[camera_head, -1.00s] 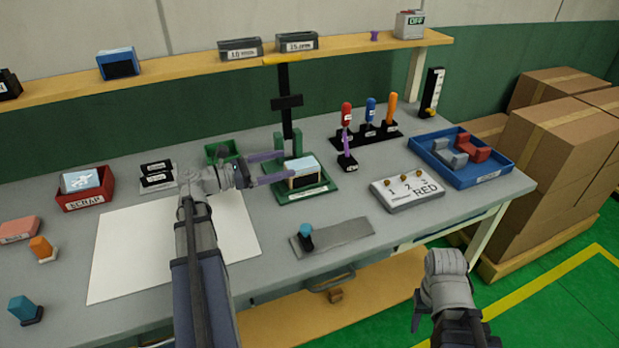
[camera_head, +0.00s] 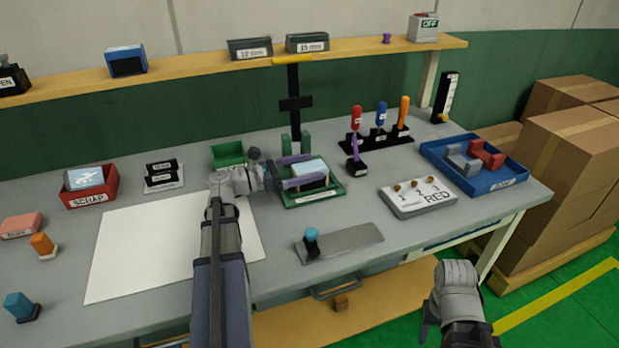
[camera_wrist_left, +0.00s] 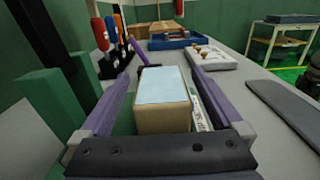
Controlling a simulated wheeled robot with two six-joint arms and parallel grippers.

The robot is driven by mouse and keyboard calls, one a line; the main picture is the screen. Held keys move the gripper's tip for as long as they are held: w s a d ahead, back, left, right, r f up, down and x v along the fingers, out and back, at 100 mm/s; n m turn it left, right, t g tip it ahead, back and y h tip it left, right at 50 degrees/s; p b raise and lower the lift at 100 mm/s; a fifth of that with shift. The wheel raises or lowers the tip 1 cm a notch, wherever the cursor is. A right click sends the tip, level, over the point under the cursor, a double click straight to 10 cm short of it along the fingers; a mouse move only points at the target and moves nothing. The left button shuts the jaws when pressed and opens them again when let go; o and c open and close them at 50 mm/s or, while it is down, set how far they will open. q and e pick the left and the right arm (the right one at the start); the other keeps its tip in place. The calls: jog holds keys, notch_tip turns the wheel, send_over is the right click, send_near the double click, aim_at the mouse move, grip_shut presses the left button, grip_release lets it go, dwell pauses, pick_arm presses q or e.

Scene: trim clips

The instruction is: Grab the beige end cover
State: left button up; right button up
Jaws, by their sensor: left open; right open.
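A block with beige sides and a pale blue top (camera_head: 311,169), which I take to be the beige end cover, sits in the green fixture (camera_head: 322,196) on the workbench. My left gripper (camera_head: 317,168) is open, its purple fingers reaching along either side of the block. In the left wrist view the block (camera_wrist_left: 162,112) stands between the two open fingers (camera_wrist_left: 163,72), with a gap visible on each side. The block's far side is hidden. My right gripper (camera_head: 428,322) is open and empty, low at the right in front of the bench.
Green posts and a black upright (camera_head: 294,105) stand behind the fixture. A tool rack (camera_head: 376,143), a numbered box (camera_head: 418,198) and a blue tray (camera_head: 474,183) are to the right. A grey plate (camera_head: 350,240) lies in front. A white sheet (camera_head: 140,250) lies at left.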

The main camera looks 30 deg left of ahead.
aim_at(317, 165)
pick_arm(q)
jog(key=shift+x, duration=1.45)
jog(key=shift+f, duration=0.1)
grip_shut()
notch_tip(317, 165, up, 10)
jog(key=p, duration=1)
jog(key=shift+s, duration=0.1)
